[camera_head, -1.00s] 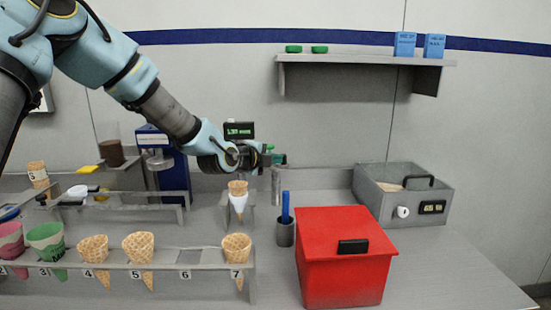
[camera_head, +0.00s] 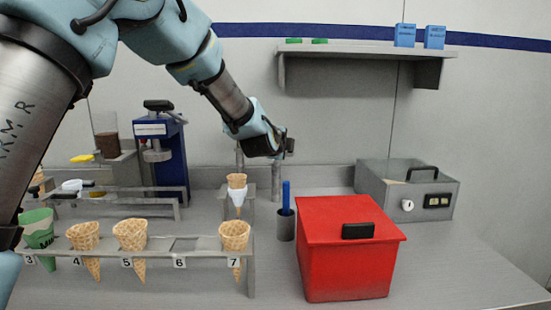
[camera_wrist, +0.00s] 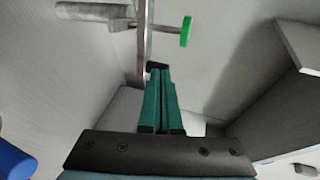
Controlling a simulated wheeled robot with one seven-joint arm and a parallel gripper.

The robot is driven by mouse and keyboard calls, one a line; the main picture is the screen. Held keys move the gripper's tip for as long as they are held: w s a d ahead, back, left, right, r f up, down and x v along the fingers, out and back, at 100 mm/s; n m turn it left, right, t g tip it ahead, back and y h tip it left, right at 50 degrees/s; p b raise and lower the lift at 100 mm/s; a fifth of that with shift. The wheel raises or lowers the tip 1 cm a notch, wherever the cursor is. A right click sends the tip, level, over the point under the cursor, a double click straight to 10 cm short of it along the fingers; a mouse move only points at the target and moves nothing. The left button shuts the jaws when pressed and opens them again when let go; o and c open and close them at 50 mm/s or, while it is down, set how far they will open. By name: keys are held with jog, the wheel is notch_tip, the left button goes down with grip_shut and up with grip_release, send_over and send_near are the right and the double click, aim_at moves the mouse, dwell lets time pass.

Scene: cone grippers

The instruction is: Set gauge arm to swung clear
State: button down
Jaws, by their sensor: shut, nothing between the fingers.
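In the head view my gripper (camera_head: 290,147) is above and behind the cone stand, near the top of a grey post (camera_head: 276,182). My arm hides the gauge display there, and the green knob does not show.
A cone rack (camera_head: 205,243), a red lidded box (camera_head: 345,265), a cup with a blue stick (camera_head: 286,224) and a grey bin (camera_head: 410,203) stand around. A shelf (camera_head: 360,55) is above.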

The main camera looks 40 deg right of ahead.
jog(key=d, duration=0.1)
jog(key=w+d, duration=0.1)
jog(key=d, duration=0.1)
jog(key=w+d, duration=0.1)
jog(key=shift+w+d, duration=0.1)
jog(key=shift+d, duration=0.25)
jog(key=shift+w+d, duration=0.5)
jog(key=shift+d, duration=0.15)
